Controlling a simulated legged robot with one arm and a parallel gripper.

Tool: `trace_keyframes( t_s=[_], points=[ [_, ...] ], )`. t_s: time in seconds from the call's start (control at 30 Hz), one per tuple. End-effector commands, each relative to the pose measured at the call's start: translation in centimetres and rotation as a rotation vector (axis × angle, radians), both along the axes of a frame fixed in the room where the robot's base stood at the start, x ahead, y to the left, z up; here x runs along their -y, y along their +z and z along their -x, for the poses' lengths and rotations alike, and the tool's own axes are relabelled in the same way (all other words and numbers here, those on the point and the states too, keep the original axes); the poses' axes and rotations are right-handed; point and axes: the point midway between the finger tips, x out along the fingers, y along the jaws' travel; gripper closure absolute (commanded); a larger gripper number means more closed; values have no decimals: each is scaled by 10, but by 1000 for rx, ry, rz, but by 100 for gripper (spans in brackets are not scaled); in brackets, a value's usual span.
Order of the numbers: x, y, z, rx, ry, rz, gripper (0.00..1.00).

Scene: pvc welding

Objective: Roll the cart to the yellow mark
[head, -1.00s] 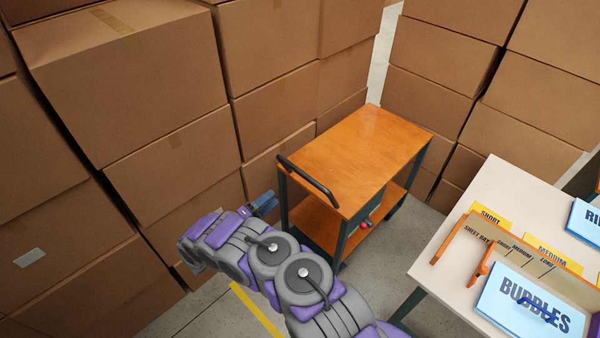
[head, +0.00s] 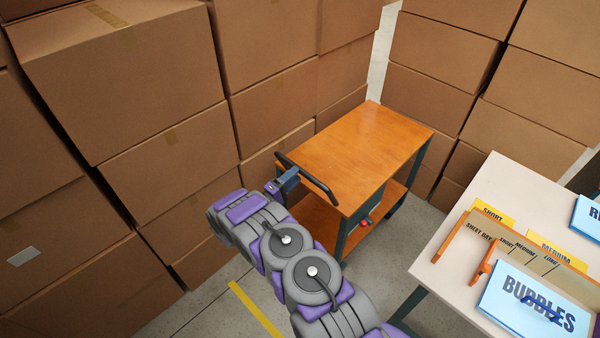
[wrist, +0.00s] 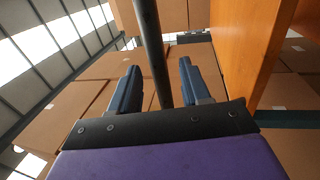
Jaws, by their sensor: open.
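The cart (head: 365,150) has an orange wooden top, a lower shelf and dark legs. It stands against the stacked boxes, with its black handle (head: 318,184) on the near left side. My gripper (head: 290,174) is at the handle's left part. In the wrist view my gripper (wrist: 157,78) is open, and the black handle bar (wrist: 152,50) passes between its two blue fingers, with gaps on both sides. The cart top also shows at the right of the wrist view (wrist: 250,50). The yellow mark (head: 256,310) is a floor line at the bottom, partly hidden by my arm.
Cardboard boxes (head: 165,140) are stacked high on the left and behind the cart. Grey floor (head: 210,305) is free around the yellow line.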

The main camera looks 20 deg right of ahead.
Motion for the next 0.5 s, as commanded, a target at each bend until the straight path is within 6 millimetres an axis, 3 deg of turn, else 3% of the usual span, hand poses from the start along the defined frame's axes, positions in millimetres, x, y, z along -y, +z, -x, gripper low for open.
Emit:
trace_keyframes(
  t_s=[0.23, 0.5],
  points=[
    [29, 7, -11, 2, 0, 0, 53],
    [37, 9, -14, 2, 1, -1, 53]
  ],
)
